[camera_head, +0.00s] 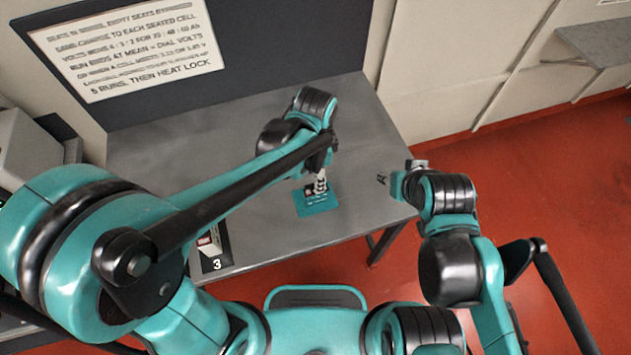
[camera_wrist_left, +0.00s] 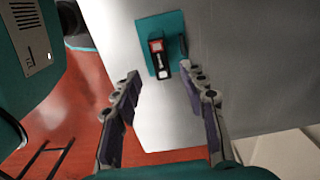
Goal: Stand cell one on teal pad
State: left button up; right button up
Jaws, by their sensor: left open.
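The teal pad (camera_head: 318,206) lies on the grey table near its front edge; it also shows in the left wrist view (camera_wrist_left: 145,64). A small cell (camera_wrist_left: 157,57) with red, white and black parts is on the pad, partly hidden in the head view. Its number is not readable, and I cannot tell whether it stands upright. My left gripper (camera_head: 320,184) is above the pad. In the left wrist view its fingers (camera_wrist_left: 164,92) are spread, with nothing between the tips and the cell beyond them. My right gripper (camera_head: 384,179) is small at the table's right edge, its jaws unclear.
Another cell (camera_head: 208,243), white with a red part, is on a black pad marked 3 (camera_head: 217,263) at the table's front left. A sign (camera_head: 130,48) hangs on the dark panel behind. The grey table (camera_head: 375,135) has bare room at the right rear.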

pick_arm(q)
jog(key=s+a+r+n+t, duration=0.2)
jog(key=a+r+n+t, duration=0.1)
jog(key=a+n, duration=0.4)
jog(key=s+a+r+n+t, duration=0.3)
jog(key=a+r+n, duration=0.3)
jog(key=a, duration=0.5)
jog(key=shift+n+t, duration=0.6)
jog(key=shift+n, duration=0.1)
jog(key=shift+d, duration=0.1)
notch_tip(320, 180, down, 8)
jog(key=b, duration=0.8)
jog(key=shift+f, duration=0.25)
jog(key=shift+s, duration=0.1)
